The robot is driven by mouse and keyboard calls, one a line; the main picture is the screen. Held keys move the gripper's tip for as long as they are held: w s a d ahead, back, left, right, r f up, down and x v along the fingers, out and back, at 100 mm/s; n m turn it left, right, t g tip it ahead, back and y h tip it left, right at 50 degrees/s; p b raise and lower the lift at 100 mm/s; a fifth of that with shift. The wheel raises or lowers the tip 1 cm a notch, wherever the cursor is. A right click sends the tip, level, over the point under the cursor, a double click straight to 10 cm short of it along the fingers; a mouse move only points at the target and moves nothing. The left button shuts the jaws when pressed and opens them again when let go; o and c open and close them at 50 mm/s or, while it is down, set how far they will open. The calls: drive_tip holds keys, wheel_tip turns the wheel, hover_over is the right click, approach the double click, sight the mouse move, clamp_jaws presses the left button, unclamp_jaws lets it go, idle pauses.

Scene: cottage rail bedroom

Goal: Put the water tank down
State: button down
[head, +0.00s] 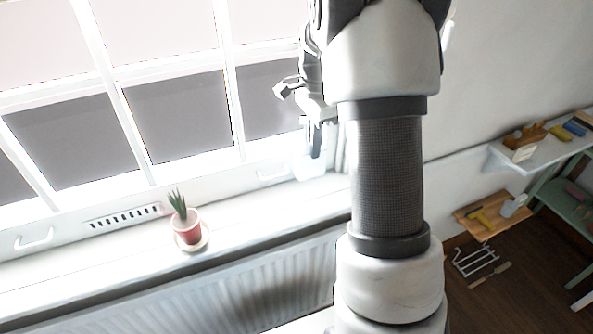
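A pale, translucent container (307,168), which looks like the water tank, is at the right part of the window sill, close to the window frame. It is faint against the bright light. My gripper (316,144) points down at it, with a dark finger overlapping its upper part. My arm hides the area just right of it. I cannot tell whether the fingers are closed on the tank, or whether its base touches the sill or hangs just above it.
A cactus-like plant in a red pot (187,228) stands on the white sill (90,262), left of the tank. The sill between them is clear. A radiator (230,295) is below. At right are a wall shelf (540,149) with small items and a low wooden board (480,222) with tools.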

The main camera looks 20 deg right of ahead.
sight(313, 177)
drive_tip(key=shift+f, duration=3.55)
drive_tip(key=shift+f, duration=0.2)
drive_tip(key=c, duration=2)
unclamp_jaws()
drive_tip(key=shift+r, duration=0.1)
